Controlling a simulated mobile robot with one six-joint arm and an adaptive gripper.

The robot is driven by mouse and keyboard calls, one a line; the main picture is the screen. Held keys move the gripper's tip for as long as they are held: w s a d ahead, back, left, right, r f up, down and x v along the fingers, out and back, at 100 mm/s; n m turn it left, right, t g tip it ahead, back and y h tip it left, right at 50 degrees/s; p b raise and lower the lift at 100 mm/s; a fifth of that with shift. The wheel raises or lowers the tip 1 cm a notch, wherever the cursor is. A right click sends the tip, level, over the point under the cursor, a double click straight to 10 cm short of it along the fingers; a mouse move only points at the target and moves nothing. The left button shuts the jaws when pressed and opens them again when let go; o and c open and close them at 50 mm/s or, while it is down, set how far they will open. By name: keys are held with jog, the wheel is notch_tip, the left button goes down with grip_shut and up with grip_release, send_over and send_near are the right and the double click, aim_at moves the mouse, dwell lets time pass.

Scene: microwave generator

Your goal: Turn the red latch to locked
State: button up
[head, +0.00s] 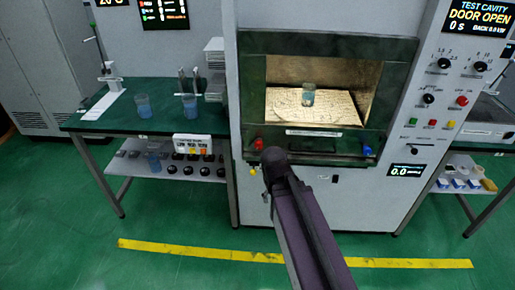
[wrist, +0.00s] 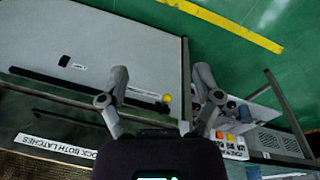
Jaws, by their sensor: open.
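The red latch (head: 258,144) is at the lower left of the cavity's front frame in the head view. Its exact angle is too small to tell. The blue latch (head: 367,149) is at the lower right. My gripper (wrist: 160,76) is open in the wrist view, its two fingers well apart with nothing held between them. In the head view my arm reaches up to just below and right of the red latch, and hides the fingers. The red latch cannot be made out in the wrist view. The test cavity (head: 325,75) display (head: 483,17) reads DOOR OPEN.
A beaker (head: 308,95) stands inside the lit cavity. A green bench (head: 110,118) with beakers and a button box (head: 192,145) is at the left. A yellow knob (wrist: 167,98) lies close to my fingers. The floor in front is clear apart from a yellow line.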

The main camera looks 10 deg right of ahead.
jog(key=w+d+f+n+t+h+b, duration=0.3)
jog(key=w+d+f+n+h+b, duration=0.1)
jog(key=w+n+b, duration=0.15)
jog(key=n+t+b, duration=1.4)
jog(key=n+b, duration=0.2)
jog(key=n, duration=0.9)
send_near(258, 147)
jog(key=s, duration=0.2)
jog(key=shift+s+a+r+m, duration=0.15)
jog(key=shift+a+r+m, duration=0.1)
jog(key=shift+r+m, duration=0.1)
jog(key=x, duration=1.3)
jog(key=shift+w+d+f, duration=0.15)
jog(key=shift+w+f, duration=0.15)
jog(key=shift+w, duration=0.05)
jog(key=c, duration=1.2)
